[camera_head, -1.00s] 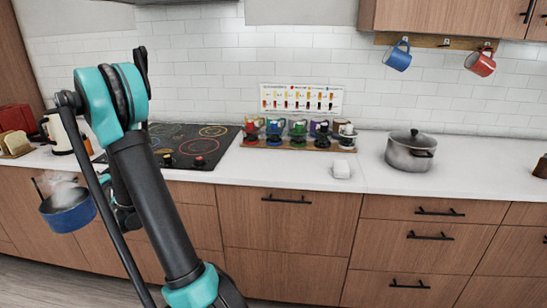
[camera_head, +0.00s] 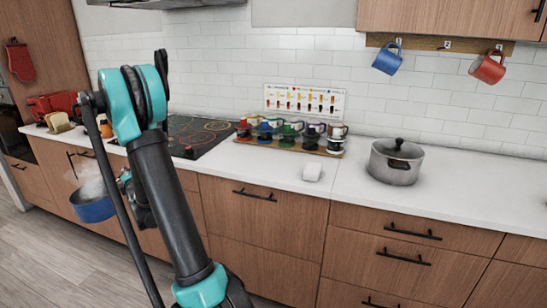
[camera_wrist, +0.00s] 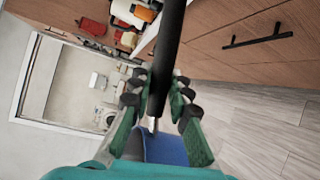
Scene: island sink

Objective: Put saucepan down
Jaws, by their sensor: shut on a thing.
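The blue saucepan (camera_head: 93,208) hangs in the air at the left of the head view, in front of the lower cabinets and below counter height. White steam rises from it. In the wrist view, part of its blue side (camera_wrist: 168,150) shows at the bottom. My gripper (camera_wrist: 157,95) is shut on its dark handle (camera_wrist: 168,55). In the head view the gripper is mostly hidden behind my arm.
The white counter (camera_head: 265,170) has free room in front of the cup rack (camera_head: 285,147). A black cooktop (camera_head: 200,140) lies left of it, partly behind my arm.

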